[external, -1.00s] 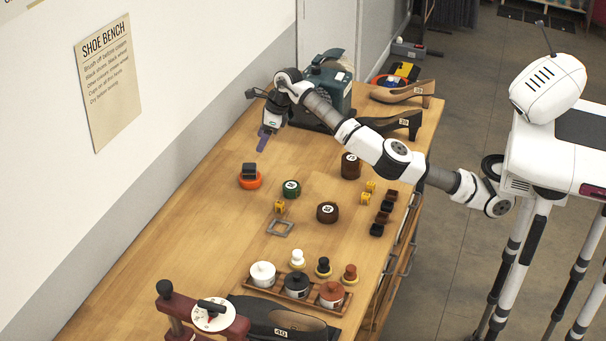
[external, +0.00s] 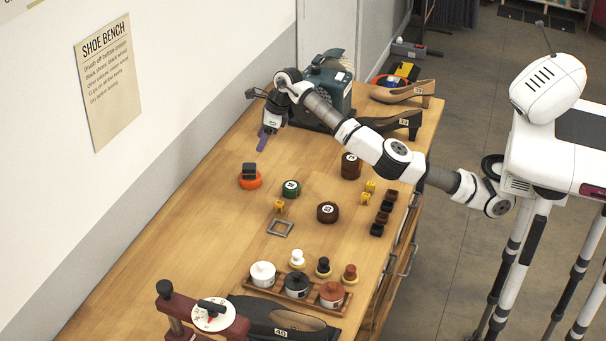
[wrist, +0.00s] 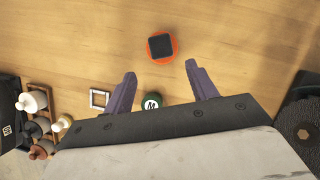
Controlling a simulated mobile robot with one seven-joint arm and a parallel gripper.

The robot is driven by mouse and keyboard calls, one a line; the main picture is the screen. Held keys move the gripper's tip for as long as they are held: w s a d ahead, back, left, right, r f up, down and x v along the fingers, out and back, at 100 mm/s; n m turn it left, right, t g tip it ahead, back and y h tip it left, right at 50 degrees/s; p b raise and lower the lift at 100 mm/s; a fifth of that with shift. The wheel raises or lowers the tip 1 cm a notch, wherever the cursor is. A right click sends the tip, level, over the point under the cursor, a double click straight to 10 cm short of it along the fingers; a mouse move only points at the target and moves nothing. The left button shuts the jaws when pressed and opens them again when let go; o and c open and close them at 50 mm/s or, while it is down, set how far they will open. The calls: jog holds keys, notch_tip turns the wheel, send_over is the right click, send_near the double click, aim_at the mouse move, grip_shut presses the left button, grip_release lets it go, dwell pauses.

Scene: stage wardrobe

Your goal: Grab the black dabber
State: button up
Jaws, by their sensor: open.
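The black dabber (external: 323,267) stands upright on the bench, with a black knob over a pale yellowish base. It is between the white dabber (external: 297,258) and the brown dabber (external: 349,274), behind the tray of jars. My gripper (external: 264,139) is high at the far left of the bench, fingers pointing down, well away from the dabbers. In the wrist view its two purple fingers (wrist: 160,72) are spread with nothing between them.
A wooden tray (external: 252,287) holds white, black and brown jars. An orange tin (external: 250,182) with a black block on it, a green tin (external: 291,188), brown tins and a grey square frame (external: 280,228) lie between. A black shoe (external: 270,318) is in front; a dark machine (external: 330,82) stands behind.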

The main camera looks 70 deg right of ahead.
jog(key=s+a+m+g+p, duration=0.1)
jog(key=s+a+m, duration=0.15)
jog(key=a, duration=0.35)
jog(key=s+a+m+p, duration=0.1)
jog(key=s+a, duration=0.3)
jog(key=a, duration=0.2)
jog(key=m+g+h+p, duration=0.2)
jog(key=m+g+p, duration=0.1)
jog(key=m, duration=0.7)
send_over(324, 260)
jog(key=f, duration=0.7)
jog(key=shift+w+d+f, duration=0.2)
jog(key=shift+d+f, duration=0.05)
jog(key=shift+f, duration=0.15)
jog(key=shift+s+a+f+p, duration=0.15)
jog(key=shift+f+p, duration=0.6)
jog(key=shift+f, duration=2)
jog(key=c, duration=1.1)
